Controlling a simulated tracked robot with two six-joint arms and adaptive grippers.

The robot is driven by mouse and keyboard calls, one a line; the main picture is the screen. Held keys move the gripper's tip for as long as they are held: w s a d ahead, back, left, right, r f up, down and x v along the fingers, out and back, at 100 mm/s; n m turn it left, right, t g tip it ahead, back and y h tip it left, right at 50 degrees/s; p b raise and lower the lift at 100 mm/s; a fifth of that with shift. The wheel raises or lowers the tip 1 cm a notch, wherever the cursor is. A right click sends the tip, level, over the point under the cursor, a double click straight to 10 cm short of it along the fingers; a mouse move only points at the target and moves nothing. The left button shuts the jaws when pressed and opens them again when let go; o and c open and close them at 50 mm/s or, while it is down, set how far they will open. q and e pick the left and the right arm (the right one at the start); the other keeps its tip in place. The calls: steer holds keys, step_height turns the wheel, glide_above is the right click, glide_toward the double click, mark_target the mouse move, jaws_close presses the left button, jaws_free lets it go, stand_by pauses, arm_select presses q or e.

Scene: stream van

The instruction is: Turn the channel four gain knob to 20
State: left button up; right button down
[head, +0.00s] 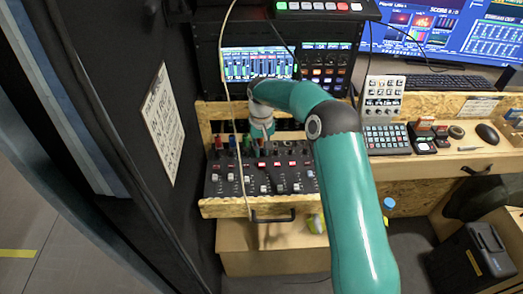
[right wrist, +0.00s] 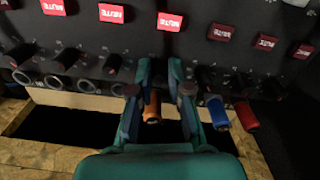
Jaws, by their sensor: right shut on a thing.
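The mixer (head: 215,185) sits on the wooden shelf, with rows of small knobs and red mute buttons. My right gripper (head: 262,132) reaches down to its back edge. In the right wrist view my right gripper (right wrist: 160,85) is shut on a knob in the row along that edge, in line with the red mute button (right wrist: 170,21) above it. I take it for the channel four gain knob; the fingers hide most of it, so its pointer and setting cannot be read. An orange plug (right wrist: 152,107) shows between the fingers. My left gripper is in neither view.
Other gain knobs (right wrist: 66,58) stand close on both sides of the fingers. A blue plug (right wrist: 217,112) and a red plug (right wrist: 246,116) are just right of them. A pale cable (head: 240,160) hangs across the mixer. A dark panel (head: 130,200) stands at left.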

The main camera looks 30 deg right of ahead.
mark_target(262, 149)
steer(key=shift+r+m, duration=0.1)
steer(key=shift+m, duration=1)
steer(key=c, duration=1.1)
jaws_free()
step_height(262, 149, up, 12)
steer(key=shift+f, duration=0.1)
